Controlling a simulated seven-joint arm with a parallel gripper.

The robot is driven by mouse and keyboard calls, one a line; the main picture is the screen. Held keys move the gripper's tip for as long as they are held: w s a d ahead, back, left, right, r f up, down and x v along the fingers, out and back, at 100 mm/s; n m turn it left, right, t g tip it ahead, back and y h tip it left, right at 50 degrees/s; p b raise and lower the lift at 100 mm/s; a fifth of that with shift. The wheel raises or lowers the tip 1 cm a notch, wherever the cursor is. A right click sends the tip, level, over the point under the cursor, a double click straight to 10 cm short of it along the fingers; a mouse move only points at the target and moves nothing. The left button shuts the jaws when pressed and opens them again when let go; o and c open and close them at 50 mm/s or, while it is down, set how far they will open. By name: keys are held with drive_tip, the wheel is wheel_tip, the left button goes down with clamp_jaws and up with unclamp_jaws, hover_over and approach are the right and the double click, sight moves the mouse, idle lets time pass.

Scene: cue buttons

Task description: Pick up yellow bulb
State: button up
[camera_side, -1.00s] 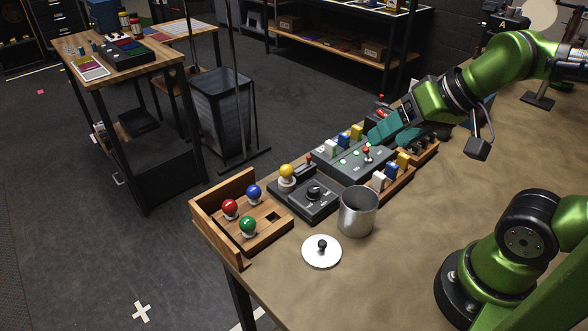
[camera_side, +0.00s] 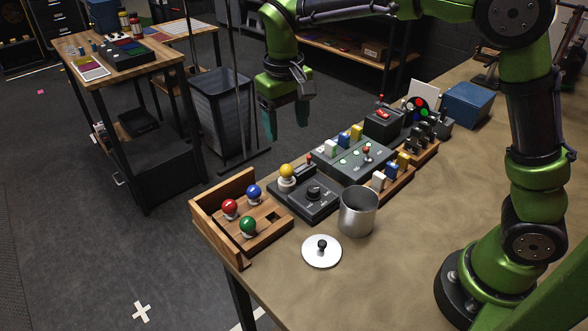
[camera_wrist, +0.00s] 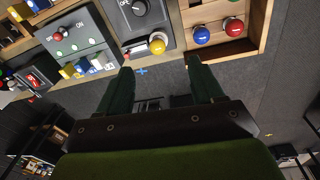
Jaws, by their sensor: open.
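The yellow bulb (camera_side: 286,171) sits upright in a socket on the dark dial box (camera_side: 313,197), at the box's far left corner. In the wrist view the yellow bulb (camera_wrist: 158,44) shows near the top middle, ahead of my fingertips. My gripper (camera_side: 285,122) is open and empty in the side view. It hangs with fingers pointing down, above and beyond the bulb, apart from it. In the wrist view the two fingers of my gripper (camera_wrist: 160,68) are spread with a clear gap between them.
A wooden tray (camera_side: 205,226) holds red (camera_side: 230,207), blue (camera_side: 254,191) and green (camera_side: 248,225) bulbs left of the dial box. A metal cup (camera_side: 358,212) and a white lid (camera_side: 321,252) stand in front. Button boxes (camera_side: 352,158) and block trays (camera_side: 399,190) stand to the right.

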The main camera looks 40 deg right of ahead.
drive_tip(key=w+a+h, duration=0.1)
drive_tip(key=w, duration=0.2)
drive_tip(key=g, duration=0.1)
hover_over(286, 167)
drive_tip(key=shift+m, duration=0.4)
drive_tip(key=f, duration=0.8)
drive_tip(key=shift+s+a+f, duration=0.1)
drive_tip(key=shift+a+f, duration=0.3)
drive_tip(key=shift+d+f, duration=0.25)
drive_tip(key=shift+f, duration=1.3)
drive_tip(key=shift+d+f, duration=0.2)
drive_tip(key=shift+f, duration=1.35)
drive_tip(key=c, duration=1.1)
